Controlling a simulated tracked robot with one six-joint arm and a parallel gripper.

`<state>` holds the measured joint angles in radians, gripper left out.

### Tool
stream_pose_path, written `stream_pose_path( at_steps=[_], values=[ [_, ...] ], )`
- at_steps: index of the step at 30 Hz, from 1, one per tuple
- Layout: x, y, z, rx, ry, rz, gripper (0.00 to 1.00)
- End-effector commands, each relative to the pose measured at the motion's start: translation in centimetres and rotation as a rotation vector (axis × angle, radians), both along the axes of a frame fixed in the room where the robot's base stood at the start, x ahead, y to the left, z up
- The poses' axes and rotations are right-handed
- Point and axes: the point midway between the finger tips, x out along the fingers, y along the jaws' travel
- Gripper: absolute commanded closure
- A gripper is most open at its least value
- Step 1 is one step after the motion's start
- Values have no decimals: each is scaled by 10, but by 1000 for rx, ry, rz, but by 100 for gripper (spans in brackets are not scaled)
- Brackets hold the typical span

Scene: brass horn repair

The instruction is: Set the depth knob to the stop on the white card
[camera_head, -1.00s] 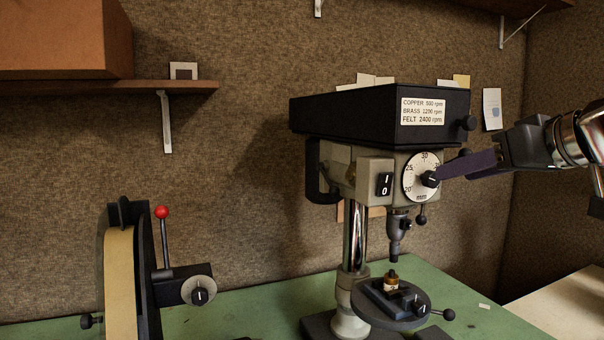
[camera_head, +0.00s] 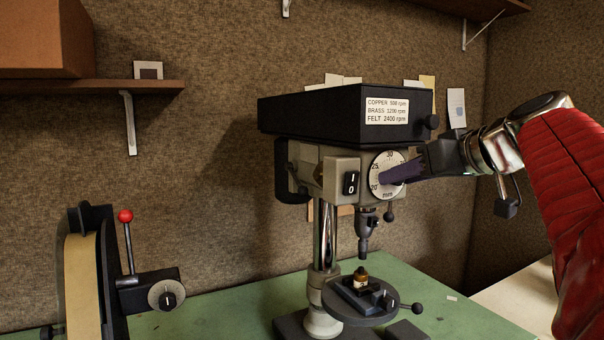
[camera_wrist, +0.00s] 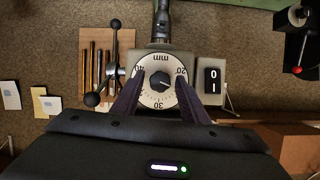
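The depth dial (camera_head: 377,163) is a round white scale marked in mm on the front of the drill press head; it also shows upside down in the wrist view (camera_wrist: 174,98). Its black knob (camera_wrist: 159,81) sits at the centre, hidden behind my fingers in the head view. My gripper (camera_head: 384,182) reaches in from the right. In the wrist view, my gripper (camera_wrist: 160,79) is open, with one finger on each side of the knob and gaps visible. A white card (camera_head: 457,107) hangs on the wall right of the press; its writing is unreadable.
A speed label (camera_head: 386,111) is on the press's black cover. A black switch (camera_head: 351,183) sits left of the dial, and a ball-ended lever (camera_wrist: 98,93) is close on its other side. A belt sander (camera_head: 82,280) stands left on the green bench (camera_head: 230,315).

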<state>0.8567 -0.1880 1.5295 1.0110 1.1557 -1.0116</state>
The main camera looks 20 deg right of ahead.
Motion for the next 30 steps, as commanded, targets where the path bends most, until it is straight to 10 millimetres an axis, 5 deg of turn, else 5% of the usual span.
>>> stream_pose_path(
  at_steps=[15,30],
  values=[
    [0,0,0,0,0,-1,96],
    [0,-2,1,94,12,-3,96]
  ],
)
